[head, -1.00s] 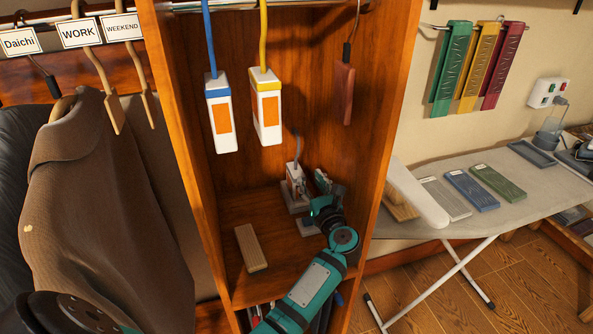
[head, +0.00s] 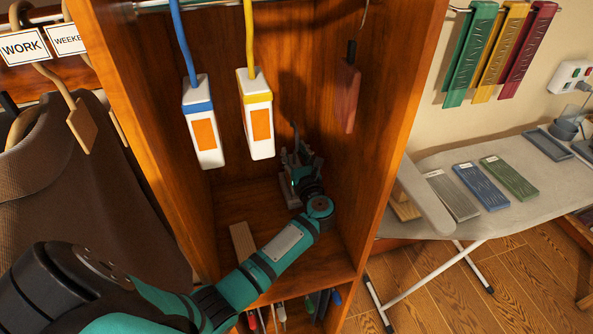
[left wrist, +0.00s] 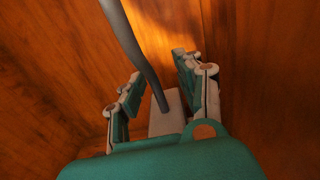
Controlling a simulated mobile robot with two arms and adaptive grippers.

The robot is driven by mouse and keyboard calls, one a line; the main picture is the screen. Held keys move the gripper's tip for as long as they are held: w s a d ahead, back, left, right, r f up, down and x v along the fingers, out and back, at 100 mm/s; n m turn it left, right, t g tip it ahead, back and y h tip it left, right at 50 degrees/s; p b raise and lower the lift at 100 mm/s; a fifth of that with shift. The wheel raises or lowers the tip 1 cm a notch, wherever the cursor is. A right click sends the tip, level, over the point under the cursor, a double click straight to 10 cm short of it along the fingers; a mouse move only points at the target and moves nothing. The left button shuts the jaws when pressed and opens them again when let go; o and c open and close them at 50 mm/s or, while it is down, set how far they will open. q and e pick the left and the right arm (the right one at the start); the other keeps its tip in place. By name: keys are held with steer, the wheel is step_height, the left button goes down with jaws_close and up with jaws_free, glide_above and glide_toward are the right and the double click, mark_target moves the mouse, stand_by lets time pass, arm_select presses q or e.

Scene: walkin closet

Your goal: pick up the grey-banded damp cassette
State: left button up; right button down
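The damp cassette stands at the back of the wardrobe's lower shelf, white with a grey cord or hook rising from its top. In the left wrist view the pale top of the cassette (left wrist: 166,118) shows between my left gripper's fingers (left wrist: 163,95), which stand apart on either side of it. In the head view my left gripper (head: 299,162) is at the back of the wardrobe and hides most of the cassette. Its grey band cannot be made out. My right gripper is not in view.
A blue-banded cassette (head: 203,130) and a yellow-banded cassette (head: 257,122) hang above my left arm. A reddish wooden block (head: 346,98) hangs at the right. A wooden block (head: 242,241) lies on the shelf (head: 330,258). Wardrobe walls close in both sides.

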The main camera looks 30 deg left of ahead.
mark_target(294, 123)
arm_select(q)
steer(key=shift+s+d+r, duration=0.15)
steer(key=shift+s, duration=0.1)
steer(key=shift+s+r, duration=0.15)
steer(key=shift+s, duration=0.05)
steer(key=shift+c, duration=1)
steer(key=shift+d, duration=0.1)
steer(key=shift+c, duration=1.1)
steer(key=shift+w, duration=0.2)
jaws_close()
steer(key=shift+s, duration=0.1)
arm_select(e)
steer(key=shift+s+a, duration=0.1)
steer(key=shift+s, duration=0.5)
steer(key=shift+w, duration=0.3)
arm_select(q)
steer(key=shift+r, duration=0.15)
step_height(294, 123, up, 10)
steer(key=shift+f+b, duration=0.15)
steer(key=shift+b, duration=0.35)
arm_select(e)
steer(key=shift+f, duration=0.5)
